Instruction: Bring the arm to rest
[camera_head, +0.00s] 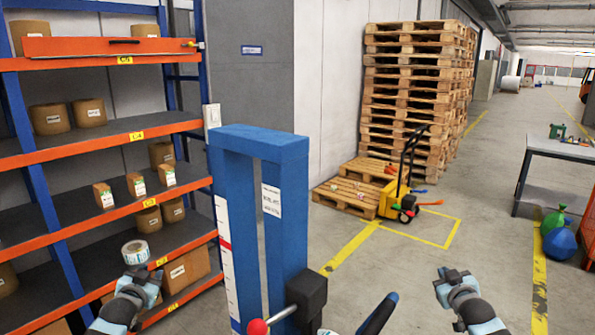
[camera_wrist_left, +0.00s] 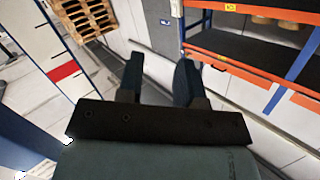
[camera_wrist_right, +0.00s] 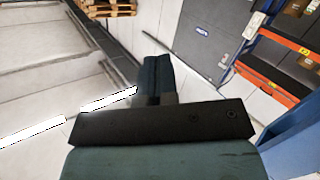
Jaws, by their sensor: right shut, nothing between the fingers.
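My left gripper (camera_head: 143,273) is at the lower left of the head view, in front of the orange and blue shelf rack. In the left wrist view its two fingers (camera_wrist_left: 160,82) stand apart with nothing between them. My right gripper (camera_head: 452,275) is at the lower right of the head view, above bare floor. In the right wrist view its fingers (camera_wrist_right: 157,76) are together and empty. Both arms reach forward, one on each side of the blue frame (camera_head: 290,147).
The shelf rack (camera_head: 95,142) holds brown rolls, small boxes and a white label roll (camera_head: 135,252) just beyond my left gripper. A yellow pallet truck (camera_head: 394,198), stacked pallets (camera_head: 412,90) and a grey table (camera_head: 565,150) stand farther off. Floor between them is clear.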

